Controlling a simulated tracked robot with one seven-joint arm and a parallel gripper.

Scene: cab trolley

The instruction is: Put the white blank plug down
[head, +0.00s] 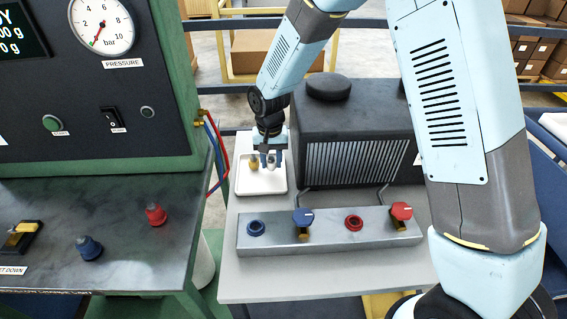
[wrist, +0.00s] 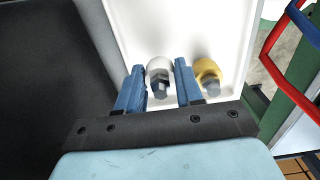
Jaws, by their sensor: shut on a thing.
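The white blank plug (wrist: 159,68) sits between the two blue fingers of my gripper (wrist: 160,88) in the wrist view, its dark hex end towards the camera. My gripper is shut on it. In the head view my gripper (head: 270,162) points down over the white tray (head: 262,190), with the white plug (head: 270,164) low between its fingers. I cannot tell whether the plug touches the tray floor. The tray also shows behind the plug in the wrist view (wrist: 185,25).
A yellow plug (head: 254,163) stands in the tray close beside my gripper, just outside one finger in the wrist view (wrist: 207,70). A dark grey ribbed box (head: 355,135) stands right of the tray. A metal manifold (head: 330,232) with blue and red fittings lies in front.

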